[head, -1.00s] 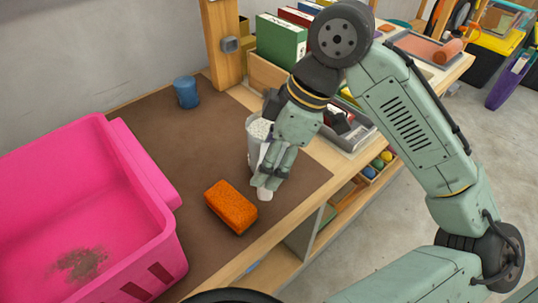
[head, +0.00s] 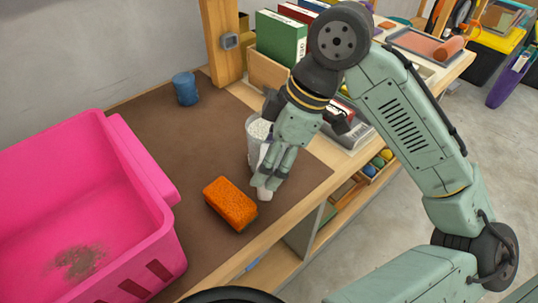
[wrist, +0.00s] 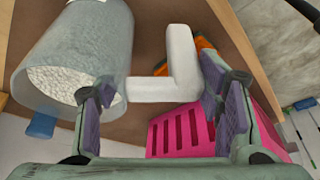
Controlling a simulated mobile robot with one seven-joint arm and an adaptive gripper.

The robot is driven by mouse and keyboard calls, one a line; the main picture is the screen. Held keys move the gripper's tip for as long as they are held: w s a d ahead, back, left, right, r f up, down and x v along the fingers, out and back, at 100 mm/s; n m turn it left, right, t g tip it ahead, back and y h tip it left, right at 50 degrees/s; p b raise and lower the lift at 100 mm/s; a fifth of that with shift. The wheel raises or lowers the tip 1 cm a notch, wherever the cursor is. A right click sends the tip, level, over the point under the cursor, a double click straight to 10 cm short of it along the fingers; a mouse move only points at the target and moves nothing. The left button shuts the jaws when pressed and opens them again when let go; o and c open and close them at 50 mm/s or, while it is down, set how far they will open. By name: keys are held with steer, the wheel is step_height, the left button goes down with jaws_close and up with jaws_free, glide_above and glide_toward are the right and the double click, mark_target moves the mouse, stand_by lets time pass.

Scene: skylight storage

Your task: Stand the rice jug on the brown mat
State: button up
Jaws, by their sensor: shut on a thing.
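The rice jug (head: 255,135) is a clear, greyish container with white rice in it and a white handle (wrist: 182,68). My gripper (head: 271,170) is shut on the handle, on the near side of the jug. The jug (wrist: 75,60) fills the upper left of the wrist view, beside the fingers (wrist: 160,98). The brown mat (head: 175,135) covers much of the bench top. The jug is over the mat's right part and looks roughly upright. My gripper hides its base in the head view, so I cannot tell whether it touches the mat.
An orange sponge (head: 230,204) lies on the mat just left of my gripper. A pink crate (head: 150,215) stands at the left. A blue cup (head: 186,89) is at the back by the wooden post (head: 222,45). The mat's middle is clear.

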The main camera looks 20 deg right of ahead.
steer(key=o, duration=2)
steer(key=shift+r, duration=0.1)
steer(key=p+v, duration=0.6)
steer(key=v, duration=0.2)
steer(key=shift+p, duration=0.4)
steer(key=v, duration=1.1)
steer(key=shift+d+r, duration=0.15)
steer(key=shift+r, duration=0.2)
steer(key=shift+s, duration=0.1)
